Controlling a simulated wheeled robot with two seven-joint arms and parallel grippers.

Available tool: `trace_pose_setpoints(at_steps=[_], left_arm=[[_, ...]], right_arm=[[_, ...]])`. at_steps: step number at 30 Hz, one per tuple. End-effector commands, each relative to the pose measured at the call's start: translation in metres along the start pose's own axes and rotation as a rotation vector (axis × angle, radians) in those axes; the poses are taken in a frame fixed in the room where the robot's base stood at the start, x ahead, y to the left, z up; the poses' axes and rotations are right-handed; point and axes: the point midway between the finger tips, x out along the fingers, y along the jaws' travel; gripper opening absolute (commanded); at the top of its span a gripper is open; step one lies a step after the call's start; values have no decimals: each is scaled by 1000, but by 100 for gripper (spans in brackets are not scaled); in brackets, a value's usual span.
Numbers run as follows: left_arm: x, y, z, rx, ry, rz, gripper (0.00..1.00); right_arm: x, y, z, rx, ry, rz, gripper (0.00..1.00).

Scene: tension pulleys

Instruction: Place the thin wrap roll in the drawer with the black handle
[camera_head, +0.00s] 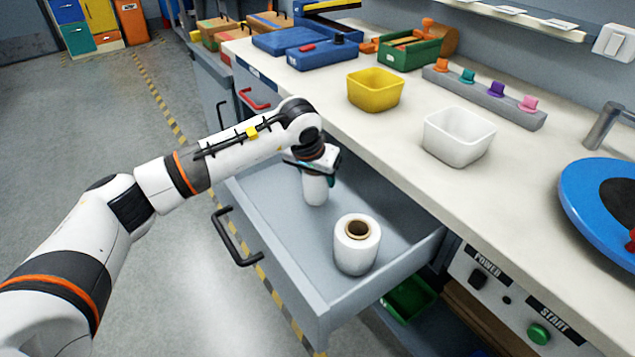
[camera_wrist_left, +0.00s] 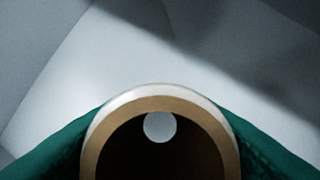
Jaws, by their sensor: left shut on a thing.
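My left gripper (camera_head: 312,166) is shut on the thin wrap roll (camera_head: 315,189), a narrow white roll held upright inside the open drawer with the black handle (camera_head: 236,238). I cannot tell whether the roll's base touches the drawer floor. In the left wrist view the thin wrap roll (camera_wrist_left: 160,93) shows its brown core end-on between the green finger pads, with pale drawer floor beyond. A thicker white roll (camera_head: 357,247) with a brown core stands in the drawer's near right part, apart from the thin one. My right gripper is not in view.
A closed drawer with a red handle (camera_head: 254,100) is farther along the bench. On the worktop stand a yellow bin (camera_head: 374,90), a white bin (camera_head: 458,137) and a blue turntable (camera_head: 590,200). The drawer floor left of the thick roll is clear.

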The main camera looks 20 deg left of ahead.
Motion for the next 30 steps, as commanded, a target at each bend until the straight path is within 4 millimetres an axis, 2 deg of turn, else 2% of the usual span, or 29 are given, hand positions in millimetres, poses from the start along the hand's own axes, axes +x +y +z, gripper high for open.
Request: trace_pose_setpoints(at_steps=[1,4,17,18,21,30], left_arm=[[10,0,-5,-1,3,-1,27],[18,0,-8,-1,1,-1,27],[20,0,-8,0,-1,0,27],[20,0,-8,0,0,0,56],[20,0,-8,0,0,1,72],[19,0,-8,0,0,1,74]], right_arm=[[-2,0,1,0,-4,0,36],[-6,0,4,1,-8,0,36],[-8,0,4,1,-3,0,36],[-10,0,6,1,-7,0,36],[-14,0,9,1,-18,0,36],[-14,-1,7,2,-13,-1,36]])
